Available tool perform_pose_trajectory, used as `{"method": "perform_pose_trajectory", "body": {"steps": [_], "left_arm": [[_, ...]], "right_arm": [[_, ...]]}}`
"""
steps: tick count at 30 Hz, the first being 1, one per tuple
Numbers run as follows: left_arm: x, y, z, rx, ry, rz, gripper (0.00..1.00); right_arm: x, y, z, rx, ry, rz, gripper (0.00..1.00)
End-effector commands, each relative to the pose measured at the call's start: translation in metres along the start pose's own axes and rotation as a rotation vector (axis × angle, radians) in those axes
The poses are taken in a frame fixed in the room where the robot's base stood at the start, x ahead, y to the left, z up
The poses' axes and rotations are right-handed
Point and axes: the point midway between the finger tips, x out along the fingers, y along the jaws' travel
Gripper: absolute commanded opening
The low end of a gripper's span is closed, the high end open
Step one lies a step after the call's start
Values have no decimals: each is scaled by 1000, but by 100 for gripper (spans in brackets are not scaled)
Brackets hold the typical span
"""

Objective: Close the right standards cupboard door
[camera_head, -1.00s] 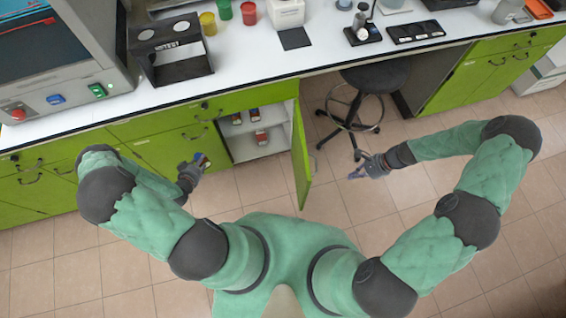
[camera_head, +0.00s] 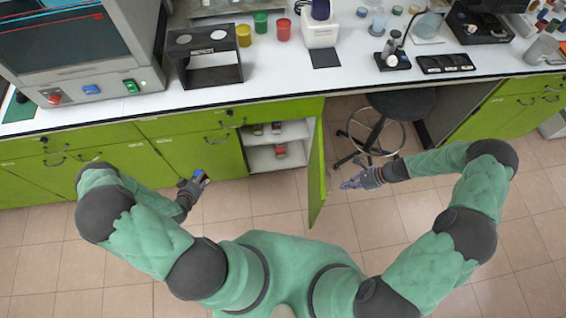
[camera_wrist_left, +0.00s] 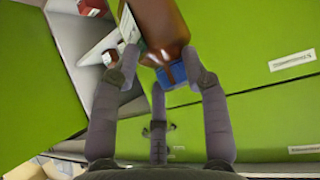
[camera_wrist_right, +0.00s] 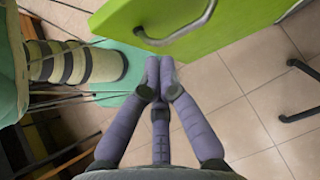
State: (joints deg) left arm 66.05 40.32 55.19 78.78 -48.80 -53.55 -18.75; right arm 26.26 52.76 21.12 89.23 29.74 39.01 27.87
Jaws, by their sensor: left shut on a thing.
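The right cupboard door (camera_head: 316,178) is green and stands wide open, swung out from the cupboard (camera_head: 262,158). Its outer face and a metal handle (camera_wrist_right: 184,30) show in the right wrist view. My right gripper (camera_head: 348,184) is just right of the door, on its outer side. Its fingertips (camera_wrist_right: 160,75) are together with nothing between them, below the handle in that view; contact with the door cannot be told. My left gripper (camera_head: 203,181) is shut on a brown bottle with a blue cap (camera_wrist_left: 160,30), left of the cupboard opening.
Several small bottles (camera_head: 281,150) stand on the cupboard's white shelves. A dark stool (camera_head: 400,104) stands behind and right of my right gripper. The white bench top (camera_head: 285,75) carries equipment above. The tiled floor (camera_head: 265,210) in front of the opening is clear.

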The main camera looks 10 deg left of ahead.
Motion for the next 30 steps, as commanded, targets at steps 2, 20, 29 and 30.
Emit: {"method": "perform_pose_trajectory", "body": {"steps": [2,20,29,30], "left_arm": [[3,0,3,1,1,0,5],[5,0,6,1,1,-1,5],[5,0,6,1,1,0,5],[6,0,6,1,1,-1,5]], "right_arm": [[16,1,-1,0,-1,3,0],[40,0,28,-1,1,-1,0],[44,-2,32,-1,1,-1,0],[47,-3,35,-1,1,0,0]]}}
